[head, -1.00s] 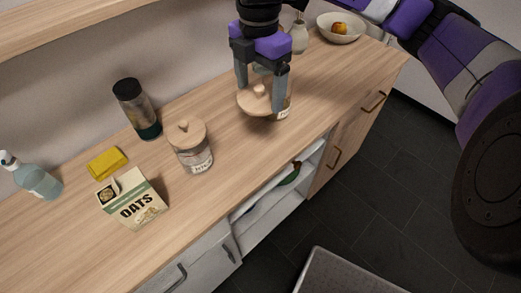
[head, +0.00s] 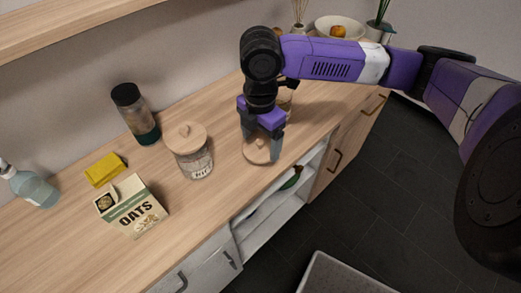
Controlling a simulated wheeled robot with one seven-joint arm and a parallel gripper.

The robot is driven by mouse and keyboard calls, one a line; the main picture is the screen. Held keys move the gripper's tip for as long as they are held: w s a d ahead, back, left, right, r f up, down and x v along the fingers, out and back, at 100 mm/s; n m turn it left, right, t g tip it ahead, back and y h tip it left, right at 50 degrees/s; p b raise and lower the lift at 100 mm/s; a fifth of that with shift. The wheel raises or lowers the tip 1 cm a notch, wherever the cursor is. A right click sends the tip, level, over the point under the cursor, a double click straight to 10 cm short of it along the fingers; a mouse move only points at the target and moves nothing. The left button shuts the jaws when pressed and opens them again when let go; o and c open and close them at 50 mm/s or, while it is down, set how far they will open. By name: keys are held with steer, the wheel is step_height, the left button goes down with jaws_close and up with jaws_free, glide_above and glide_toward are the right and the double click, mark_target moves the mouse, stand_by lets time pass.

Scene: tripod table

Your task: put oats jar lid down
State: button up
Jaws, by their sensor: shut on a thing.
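The round wooden lid (head: 257,156) with a small knob is low over the counter, near its front edge. I cannot tell whether it touches the wood. My gripper (head: 262,147) points down and is shut on the lid's knob. A glass jar (head: 287,99) stands behind, mostly hidden by my gripper and arm; its top cannot be seen clearly.
A second glass jar (head: 197,162) with a wooden lid stands just left of my gripper. An oats carton (head: 133,207), yellow sponge (head: 105,169), dark bottle (head: 137,114) and spray bottle (head: 34,188) are further left. A bowl (head: 340,27) with fruit is at the back right.

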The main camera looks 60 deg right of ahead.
mark_target(260, 149)
steer(key=shift+f, duration=2.1)
steer(key=shift+f, duration=0.1)
steer(key=o, duration=1.3)
steer(key=shift+c, duration=0.2)
step_height(260, 149, up, 12)
steer(key=shift+r, duration=0.15)
steer(key=shift+d, duration=0.1)
